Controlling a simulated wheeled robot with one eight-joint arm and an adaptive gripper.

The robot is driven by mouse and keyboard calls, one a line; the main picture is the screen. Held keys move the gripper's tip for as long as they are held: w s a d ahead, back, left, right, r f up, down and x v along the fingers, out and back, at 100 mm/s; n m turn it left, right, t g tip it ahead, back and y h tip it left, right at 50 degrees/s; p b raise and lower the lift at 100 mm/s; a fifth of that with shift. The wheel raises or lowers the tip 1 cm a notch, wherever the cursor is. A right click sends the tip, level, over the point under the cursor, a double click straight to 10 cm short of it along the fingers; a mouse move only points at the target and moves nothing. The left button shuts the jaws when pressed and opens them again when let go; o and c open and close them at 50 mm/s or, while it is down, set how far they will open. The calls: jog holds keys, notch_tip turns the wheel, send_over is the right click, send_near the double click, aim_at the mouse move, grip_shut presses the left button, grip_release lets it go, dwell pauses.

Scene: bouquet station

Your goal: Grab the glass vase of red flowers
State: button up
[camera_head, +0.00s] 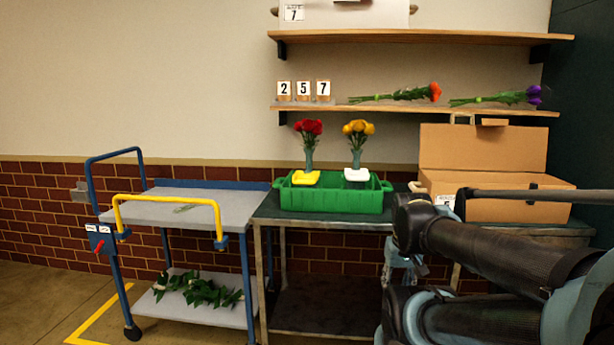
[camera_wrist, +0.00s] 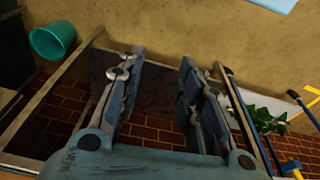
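The glass vase of red flowers (camera_head: 309,143) stands upright at the left of the green tray (camera_head: 331,198), by a yellow piece (camera_head: 306,178). A second vase with yellow flowers (camera_head: 357,142) stands to its right, by a white piece (camera_head: 356,174). The foot of each vase is hidden by the tray and these pieces. My gripper (camera_wrist: 155,82) is open and empty in the wrist view, with its two fingers well apart. No vase shows in the wrist view. In the head view my arm is at the lower right, well apart from the red flowers.
The green tray sits on a metal table. A cardboard box (camera_head: 497,206) stands to its right. A grey cart (camera_head: 220,203) with a yellow handle (camera_head: 165,199) is at the left. A shelf (camera_head: 410,110) with loose flowers runs above. A teal bucket (camera_wrist: 52,40) shows in the wrist view.

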jog(key=shift+w+d, duration=0.15)
jog(key=shift+d, duration=0.15)
jog(key=o, duration=0.3)
jog(key=shift+o, duration=0.3)
jog(key=shift+w+a+r+t, duration=0.15)
jog(key=shift+w+a+r, duration=0.1)
jog(key=shift+r, duration=0.25)
jog(key=shift+w+a+r+t, duration=0.15)
jog(key=shift+w+a+r, duration=0.1)
jog(key=shift+r, duration=0.25)
jog(key=n+t+y, duration=0.6)
jog(key=t+y, duration=0.1)
jog(key=t, duration=0.1)
send_near(311, 160)
jog(key=x, duration=0.6)
jog(key=shift+s+a+f, duration=0.15)
jog(key=shift+a, duration=0.1)
jog(key=shift+w+d+x, duration=0.1)
jog(key=shift+x, duration=0.85)
jog(key=shift+w+d+x, duration=0.1)
jog(key=shift+x, duration=0.9)
jog(key=shift+w+a+f, duration=0.2)
jog(key=shift+w+a, duration=0.2)
jog(key=shift+w, duration=0.2)
